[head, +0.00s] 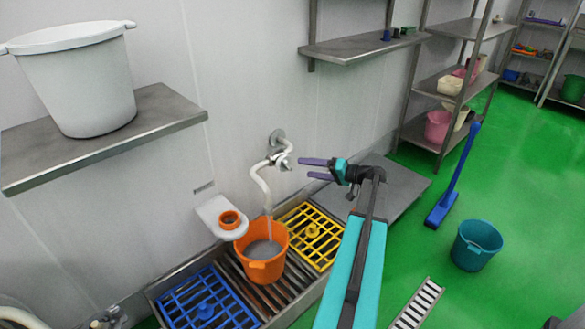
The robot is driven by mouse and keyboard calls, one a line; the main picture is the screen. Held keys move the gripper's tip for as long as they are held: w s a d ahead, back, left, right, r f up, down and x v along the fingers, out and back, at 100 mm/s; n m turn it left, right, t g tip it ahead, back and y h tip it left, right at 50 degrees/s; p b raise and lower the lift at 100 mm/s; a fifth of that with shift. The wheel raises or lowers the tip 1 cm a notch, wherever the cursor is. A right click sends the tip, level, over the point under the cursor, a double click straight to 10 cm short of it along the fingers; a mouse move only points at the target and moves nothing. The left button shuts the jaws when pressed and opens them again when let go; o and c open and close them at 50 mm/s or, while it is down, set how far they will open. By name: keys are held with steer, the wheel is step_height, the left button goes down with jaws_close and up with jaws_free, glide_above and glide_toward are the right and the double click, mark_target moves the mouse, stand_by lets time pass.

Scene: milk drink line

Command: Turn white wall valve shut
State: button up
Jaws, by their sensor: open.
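The white wall valve (283,160) sits on the wall above the drain trough, with a round grey flange behind it. A white hose (259,187) curves down from it towards an orange bucket (265,262). A pale stream seems to run from the hose end into the bucket, which holds greyish liquid. My gripper (305,168) is open and empty, its two purple fingers pointing left at the valve. The fingertips are just right of the valve in the picture; I cannot tell whether they touch it.
The bucket stands in a metal trough between a blue grate (207,300) and a yellow grate (312,238). A white bracket (218,214) juts from the wall nearby. A shelf (165,112) holds a large white tub (75,85). A teal bucket (476,245) stands on open green floor.

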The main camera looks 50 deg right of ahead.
mark_target(290, 166)
steer(key=x, duration=0.8)
steer(key=shift+b, duration=0.35)
steer(key=shift+c, duration=0.2)
steer(key=shift+d, duration=0.1)
steer(key=c, duration=0.9)
steer(key=shift+m, duration=0.4)
steer(key=shift+d+f+m+t+y+p, duration=0.1)
steer(key=shift+m+t+y+p, duration=0.35)
steer(key=shift+m, duration=0.6)
steer(key=shift+f+m+t+y+p, duration=0.1)
steer(key=shift+m+t+y+p, duration=0.1)
steer(key=shift+m+t, duration=0.6)
steer(key=shift+m+g, duration=0.25)
steer(key=shift+m, duration=0.2)
steer(key=o, duration=0.9)
